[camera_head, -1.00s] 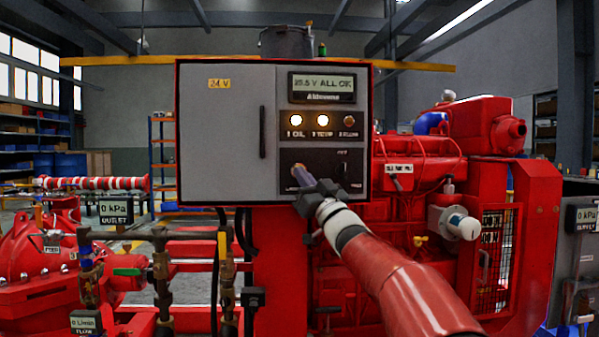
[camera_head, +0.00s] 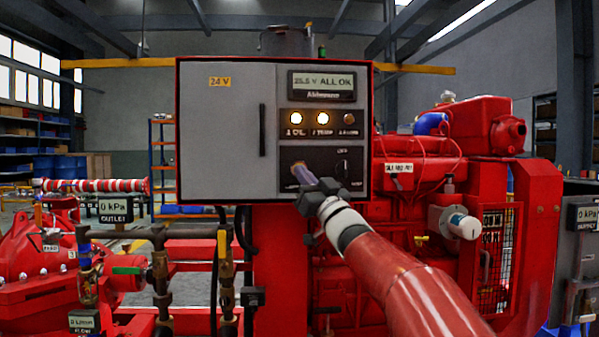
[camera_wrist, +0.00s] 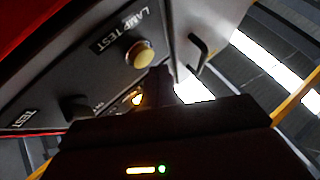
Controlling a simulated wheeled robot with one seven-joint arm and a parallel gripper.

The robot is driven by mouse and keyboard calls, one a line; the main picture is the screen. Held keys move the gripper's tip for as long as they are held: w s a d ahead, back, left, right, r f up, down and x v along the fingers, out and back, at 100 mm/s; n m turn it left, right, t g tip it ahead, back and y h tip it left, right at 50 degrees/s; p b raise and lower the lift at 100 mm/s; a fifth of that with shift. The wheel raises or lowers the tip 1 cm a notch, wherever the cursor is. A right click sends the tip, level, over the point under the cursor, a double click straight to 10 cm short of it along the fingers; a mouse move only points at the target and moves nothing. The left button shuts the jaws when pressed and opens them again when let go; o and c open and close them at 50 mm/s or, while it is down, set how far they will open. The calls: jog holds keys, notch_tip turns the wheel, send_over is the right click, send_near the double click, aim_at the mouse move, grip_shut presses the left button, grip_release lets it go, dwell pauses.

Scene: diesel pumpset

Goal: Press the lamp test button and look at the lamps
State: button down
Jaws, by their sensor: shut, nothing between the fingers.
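The control box (camera_head: 226,150) has a dark panel with three lamps in a row. The left lamp (camera_head: 296,118) and middle lamp (camera_head: 323,118) glow bright; the right lamp (camera_head: 348,118) is dull amber. In the wrist view a yellow button (camera_wrist: 140,55) sits under the label LAMP TEST (camera_wrist: 125,30), and one glowing lamp (camera_wrist: 137,99) shows past it. My gripper (camera_head: 302,174) is shut and empty at the panel's lower left, hiding the button in the head view. In the wrist view its dark fingertips (camera_wrist: 161,80) are close beside the button; I cannot tell whether they touch.
A dark rotary knob (camera_head: 343,168) is right of my gripper, and another dark knob (camera_wrist: 75,107) shows in the wrist view. A door handle (camera_head: 262,130) stands out at left. Red engine parts (camera_head: 420,158) crowd the right side.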

jog(key=s+b, duration=0.3)
jog(key=s, duration=0.2)
dwell(0.8)
